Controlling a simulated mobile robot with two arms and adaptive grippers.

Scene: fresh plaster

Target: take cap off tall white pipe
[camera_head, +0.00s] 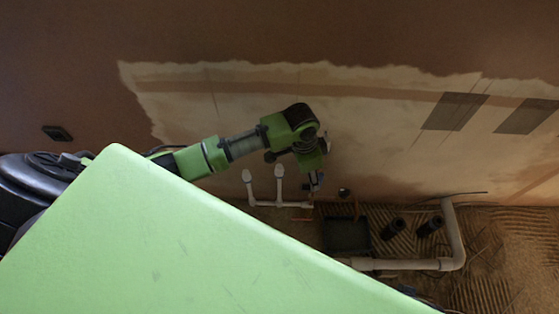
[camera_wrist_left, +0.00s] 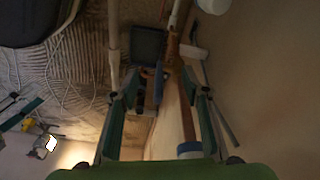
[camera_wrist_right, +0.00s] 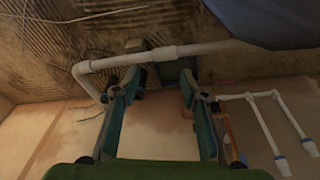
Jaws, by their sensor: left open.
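Two white pipes with bulging white caps rise from a low white pipe near the wall. In the head view the right one reaches slightly higher, and its cap (camera_head: 279,170) is just left of my left gripper (camera_head: 315,184); the other cap (camera_head: 246,175) is further left. Both caps also show at the right edge of the right wrist view (camera_wrist_right: 310,149). In the left wrist view my left gripper (camera_wrist_left: 160,92) is open, and white rounded pieces (camera_wrist_left: 193,52) lie beyond its right finger; I cannot tell which they are. My right gripper (camera_wrist_right: 158,85) is open and empty, apart from the caps.
A copper-coloured pipe with a blue fitting (camera_wrist_left: 188,148) runs between the left fingers' lines of sight. A dark square box (camera_head: 347,235), black pipe stubs (camera_head: 393,228) and a thick white bent pipe (camera_head: 455,235) are on the ridged floor. The plastered wall stands close behind.

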